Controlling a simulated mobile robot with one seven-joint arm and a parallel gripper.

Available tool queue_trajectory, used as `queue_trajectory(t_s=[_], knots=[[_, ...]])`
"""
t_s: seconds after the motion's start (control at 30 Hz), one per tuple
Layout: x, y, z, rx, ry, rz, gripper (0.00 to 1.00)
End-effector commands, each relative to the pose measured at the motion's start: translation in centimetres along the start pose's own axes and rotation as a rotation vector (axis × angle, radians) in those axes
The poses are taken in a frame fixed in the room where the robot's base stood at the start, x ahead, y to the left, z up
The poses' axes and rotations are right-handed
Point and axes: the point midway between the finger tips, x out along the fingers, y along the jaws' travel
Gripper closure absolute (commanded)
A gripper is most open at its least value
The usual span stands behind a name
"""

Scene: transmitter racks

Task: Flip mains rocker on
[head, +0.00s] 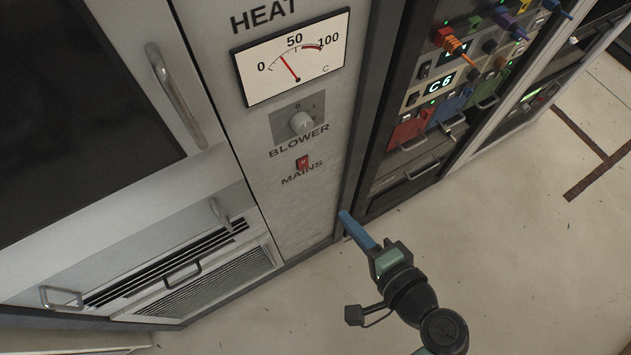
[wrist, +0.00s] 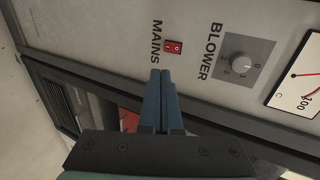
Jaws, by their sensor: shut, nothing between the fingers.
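The mains rocker (head: 302,162) is a small red switch on the light grey panel, just above the printed word MAINS. It also shows in the wrist view (wrist: 174,47), with white marks on its face. Which side is pressed in is too small to tell. My gripper (head: 344,214) is shut and empty, with blue fingers pressed together. In the head view it is below and to the right of the rocker, near the panel's right edge. In the wrist view the fingertips (wrist: 160,72) point toward the rocker, with a gap showing between them.
The blower knob (head: 301,122) is just above the rocker, and the heat gauge (head: 292,59) is higher up. To the right stands a dark rack (head: 428,100) with coloured modules, cables and handles. A cabinet door handle (head: 175,95) is at left. Floor in front is clear.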

Motion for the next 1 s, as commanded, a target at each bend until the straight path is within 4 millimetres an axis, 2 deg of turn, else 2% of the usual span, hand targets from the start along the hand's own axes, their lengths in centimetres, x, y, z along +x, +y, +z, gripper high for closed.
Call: queue_trajectory(t_s=[0.3,0.47,0.57,0.9,1.0], knots=[[0.0,-0.1,0.0,-0.001,0.0,-0.004,1.0],[1.1,-0.1,0.0,-0.001,-0.002,-0.004,1.0],[2.8,-0.2,0.0,-0.001,-0.002,-0.003,1.0],[10.0,-0.2,0.0,-0.002,-0.003,-0.003,1.0],[11.6,-0.8,0.0,-0.003,-0.001,-0.004,1.0]])
